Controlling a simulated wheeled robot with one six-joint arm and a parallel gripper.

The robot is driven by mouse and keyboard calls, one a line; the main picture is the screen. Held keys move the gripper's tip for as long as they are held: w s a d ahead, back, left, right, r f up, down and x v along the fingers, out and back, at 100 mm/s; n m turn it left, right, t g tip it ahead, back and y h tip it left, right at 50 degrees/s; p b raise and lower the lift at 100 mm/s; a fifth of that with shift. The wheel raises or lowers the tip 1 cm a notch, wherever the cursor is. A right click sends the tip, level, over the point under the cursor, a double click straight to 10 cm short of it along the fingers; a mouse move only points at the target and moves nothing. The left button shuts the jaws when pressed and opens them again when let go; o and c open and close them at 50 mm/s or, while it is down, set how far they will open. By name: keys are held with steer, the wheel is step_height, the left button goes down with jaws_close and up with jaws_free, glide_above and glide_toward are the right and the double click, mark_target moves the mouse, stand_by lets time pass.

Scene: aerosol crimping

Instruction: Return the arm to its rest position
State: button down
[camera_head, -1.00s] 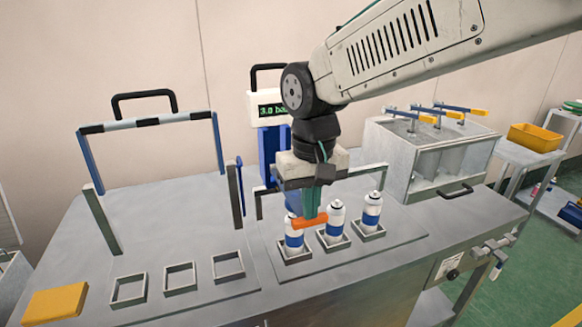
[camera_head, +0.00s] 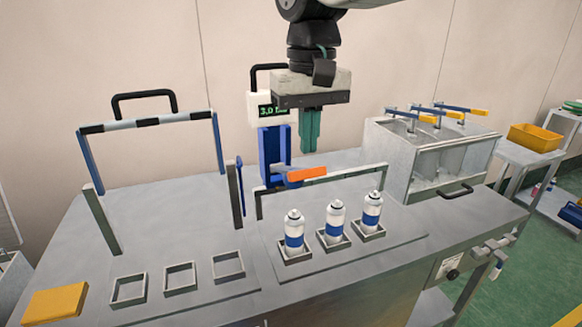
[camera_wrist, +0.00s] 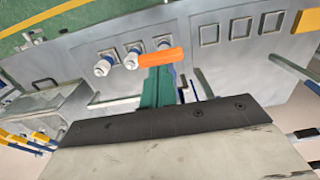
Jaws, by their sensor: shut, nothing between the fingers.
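My gripper (camera_head: 310,130) hangs above the bench with its green fingers pointing down, shut and empty. It is well above the cans and toward the back of them. In the wrist view my gripper (camera_wrist: 158,85) shows its green fingers together, and the orange handle (camera_wrist: 160,57) appears just beyond their tips. In the head view the orange handle (camera_head: 307,174) is below the fingers and apart from them, joined to the blue crimping device (camera_head: 273,150). Three white and blue cans stand upright in square holders: left (camera_head: 294,235), middle (camera_head: 334,222) and right (camera_head: 372,212).
Three empty square holders (camera_head: 180,278) sit to the left, near a yellow block (camera_head: 56,302). A guard frame (camera_head: 150,123) stands behind them. A grey box with yellow-tipped levers (camera_head: 432,160) stands to the right. The space above the cans is clear.

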steer(key=shift+w+r, duration=0.1)
steer(key=shift+r, duration=0.85)
steer(key=s+d+f+m, duration=0.1)
steer(key=s+d+f, duration=0.5)
steer(key=s+d, duration=0.3)
steer(key=s+d+f+m+t, duration=0.1)
steer(key=s+d+f+m, duration=0.1)
steer(key=s+d+f, duration=0.4)
steer(key=s+d, duration=0.4)
steer(key=d, duration=0.1)
steer(key=shift+s+d+f, duration=0.3)
steer(key=shift+d, duration=0.05)
